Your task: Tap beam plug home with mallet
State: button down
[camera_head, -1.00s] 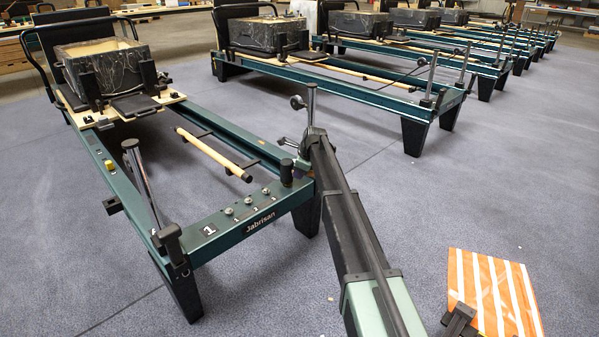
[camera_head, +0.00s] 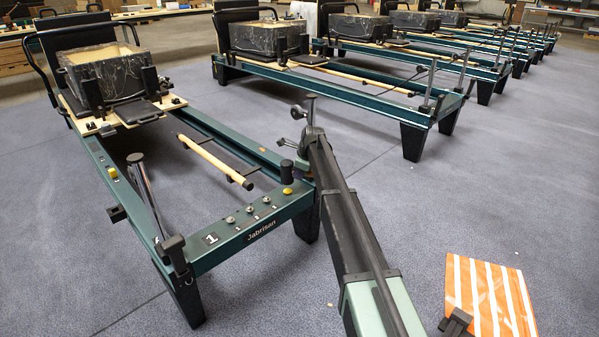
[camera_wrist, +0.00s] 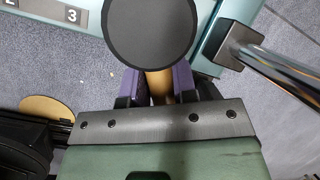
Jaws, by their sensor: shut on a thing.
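My gripper (camera_wrist: 158,86), with purple finger pads, is shut on the light wooden handle of the mallet in the wrist view. The mallet's round black head (camera_wrist: 150,33) sits just beyond the fingertips, over the end beam. In the head view the black mallet head (camera_head: 287,171) is upright at the right end of the beam (camera_head: 240,238) marked Jabrisan; my arm hides the gripper there. A small yellow piece, apparently the beam plug (camera_head: 287,191), shows just below the head. I cannot tell whether they touch. The plug is hidden in the wrist view.
A chrome-and-black post (camera_head: 143,192) stands at the beam's left end; another chrome post (camera_wrist: 275,62) shows at right in the wrist view. An orange-and-white striped item (camera_head: 490,295) is at lower right. More reformers (camera_head: 345,90) stand behind. Open floor lies between the rows.

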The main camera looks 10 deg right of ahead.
notch_tip(320, 180, down, 6)
jog(key=b, duration=0.5)
jog(key=shift+f, duration=0.2)
jog(key=shift+r+p, duration=0.9)
jog(key=shift+r, duration=0.05)
notch_tip(320, 180, up, 8)
jog(key=p, duration=0.8)
jog(key=shift+r, duration=0.1)
